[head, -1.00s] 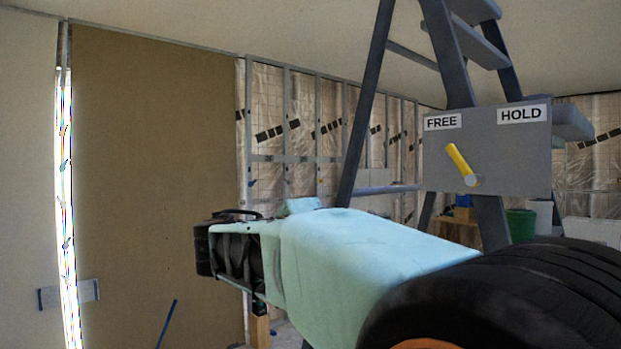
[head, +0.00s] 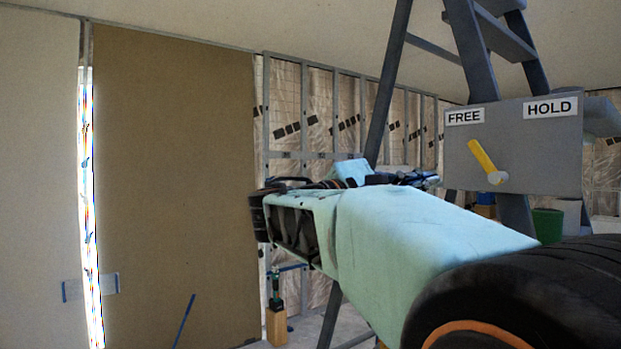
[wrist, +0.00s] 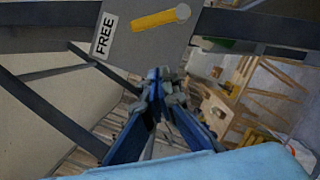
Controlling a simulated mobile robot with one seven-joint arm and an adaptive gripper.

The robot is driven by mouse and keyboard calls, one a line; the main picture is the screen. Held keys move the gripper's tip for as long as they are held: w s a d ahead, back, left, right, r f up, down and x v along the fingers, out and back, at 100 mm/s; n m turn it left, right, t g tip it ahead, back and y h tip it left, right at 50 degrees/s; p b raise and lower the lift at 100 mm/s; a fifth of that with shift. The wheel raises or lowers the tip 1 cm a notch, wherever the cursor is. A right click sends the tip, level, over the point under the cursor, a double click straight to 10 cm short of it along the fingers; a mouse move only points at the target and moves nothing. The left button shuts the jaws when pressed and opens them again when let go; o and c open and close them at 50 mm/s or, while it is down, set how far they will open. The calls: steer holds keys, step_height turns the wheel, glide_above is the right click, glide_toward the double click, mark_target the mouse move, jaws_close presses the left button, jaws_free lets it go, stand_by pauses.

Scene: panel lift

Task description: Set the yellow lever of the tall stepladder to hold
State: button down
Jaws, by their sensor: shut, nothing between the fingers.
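The tall stepladder (head: 389,85) stands at the right in the head view, with a grey panel (head: 550,150) on it. The panel has a FREE label (head: 464,117) at left and a HOLD label (head: 550,107) at right. The yellow lever (head: 482,156) points up and left from its grey pivot, toward FREE. In the wrist view the lever (wrist: 155,20) lies across the panel near the top. My gripper (wrist: 156,78) is shut and empty, below the lever in that picture and apart from it. In the head view my forearm hides most of it.
A brown board (head: 175,190) and an open stud wall (head: 330,110) stand behind. A green bucket (head: 547,225) stands beyond the ladder at right. The wrist view shows wooden furniture (wrist: 235,85) at right, blurred.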

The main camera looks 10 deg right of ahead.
mark_target(480, 149)
steer(key=x, duration=0.5)
steer(key=shift+s+d+r+p, duration=0.2)
steer(key=shift+d+p, duration=0.1)
steer(key=shift+p, duration=0.1)
steer(key=s+r, duration=0.2)
steer(key=shift+s+d, duration=0.3)
steer(key=shift+d, duration=0.1)
